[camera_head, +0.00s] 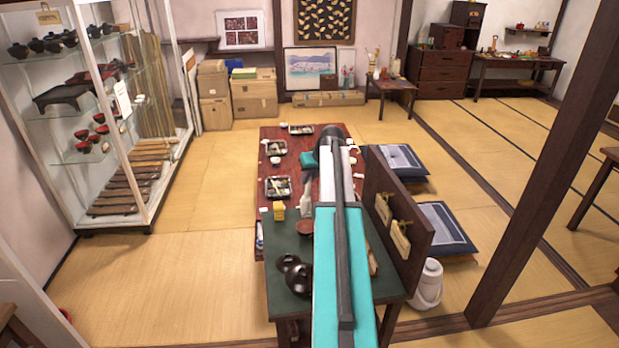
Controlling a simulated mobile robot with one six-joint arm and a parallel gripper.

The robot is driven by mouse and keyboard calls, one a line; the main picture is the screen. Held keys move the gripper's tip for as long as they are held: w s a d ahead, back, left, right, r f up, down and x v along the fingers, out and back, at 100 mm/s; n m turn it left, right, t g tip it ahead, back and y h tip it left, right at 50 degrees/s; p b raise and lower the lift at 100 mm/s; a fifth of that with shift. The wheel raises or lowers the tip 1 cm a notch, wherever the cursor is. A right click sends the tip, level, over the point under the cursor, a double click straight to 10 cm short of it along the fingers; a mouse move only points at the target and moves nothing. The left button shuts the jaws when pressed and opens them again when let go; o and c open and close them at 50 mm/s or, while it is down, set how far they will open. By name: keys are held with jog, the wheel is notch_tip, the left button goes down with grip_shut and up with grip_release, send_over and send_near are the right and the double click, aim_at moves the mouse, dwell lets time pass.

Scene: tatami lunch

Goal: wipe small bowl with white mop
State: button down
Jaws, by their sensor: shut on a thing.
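My gripper (307,190) hangs below the far end of my teal and dark arm, over the low table. It is small in the picture and shut on a whitish thing, which looks like the white mop (306,207). A small brown bowl (305,227) sits on the green tabletop (282,238) just below and in front of the mop. I cannot tell whether the mop touches it. Dark round bowls (298,277) stand nearer, left of my arm. My arm hides part of the table's right side.
A yellow container (279,210) stands left of the mop. Lacquer trays (277,187) lie on the red table behind. A dark wooden panel (396,215) rises on the right, beside a white jug (428,284) on the floor. The tatami (180,290) on the left is clear.

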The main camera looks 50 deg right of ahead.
jog(key=shift+s+d, duration=0.15)
jog(key=shift+d, duration=0.15)
jog(key=shift+f, duration=0.2)
notch_tip(320, 180, down, 9)
jog(key=b, duration=0.4)
jog(key=shift+b, duration=0.35)
dwell(0.6)
jog(key=shift+f+b, duration=0.35)
jog(key=shift+f, duration=0.35)
dwell(1.7)
dwell(0.3)
jog(key=shift+s+f+n+y+b, duration=0.1)
jog(key=shift+n+y+b, duration=0.6)
jog(key=shift+n, duration=1)
jog(key=shift+s+n+y+b, duration=0.1)
jog(key=shift+n+y+b, duration=0.15)
jog(key=shift+n+y, duration=1.1)
jog(key=shift+n+h, duration=0.25)
jog(key=shift+h, duration=0.1)
